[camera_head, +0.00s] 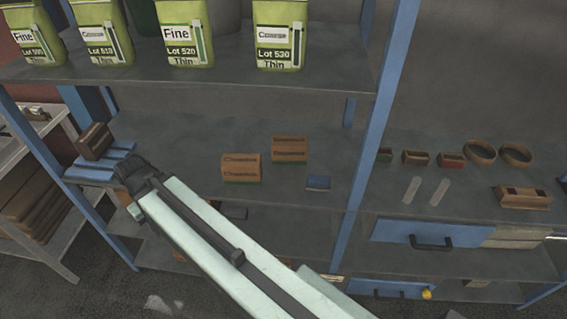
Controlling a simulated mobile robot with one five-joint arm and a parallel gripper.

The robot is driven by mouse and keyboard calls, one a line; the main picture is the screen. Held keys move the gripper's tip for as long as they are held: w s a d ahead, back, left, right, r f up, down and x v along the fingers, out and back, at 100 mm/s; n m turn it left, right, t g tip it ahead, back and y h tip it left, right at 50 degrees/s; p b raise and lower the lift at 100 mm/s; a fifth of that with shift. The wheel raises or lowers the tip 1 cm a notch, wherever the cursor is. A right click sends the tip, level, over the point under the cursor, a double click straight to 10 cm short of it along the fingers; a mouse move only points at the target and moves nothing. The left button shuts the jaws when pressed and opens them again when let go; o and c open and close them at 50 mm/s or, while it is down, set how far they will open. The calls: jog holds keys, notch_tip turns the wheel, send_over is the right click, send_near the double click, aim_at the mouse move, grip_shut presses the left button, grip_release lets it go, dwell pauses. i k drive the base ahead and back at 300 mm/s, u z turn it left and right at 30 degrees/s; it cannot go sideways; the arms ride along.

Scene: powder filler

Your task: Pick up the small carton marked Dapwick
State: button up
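Two brown cartons with dark print stand on the middle shelf: a front one (241,168) and one farther back to its right (290,149). Their print is too small to read surely, and I cannot make out the name Dapwick anywhere. A smaller brown carton (95,141) sits tilted in view on a blue slatted stand (84,172) at the shelf's left end. My gripper (128,168) is beside the right end of this stand, just below and right of the small carton. Its fingers are dark and small, so I cannot tell whether they are open.
Green-and-white bags (280,35) stand on the upper shelf. A blue post (376,120) separates the right-hand bay, with small boxes, rings (480,153) and a blue drawer (430,234). The middle shelf between stand and cartons is bare.

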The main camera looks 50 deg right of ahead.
aim_at(285, 150)
jog(key=z, duration=1.25)
jog(key=k, duration=0.9)
jog(key=i, duration=0.9)
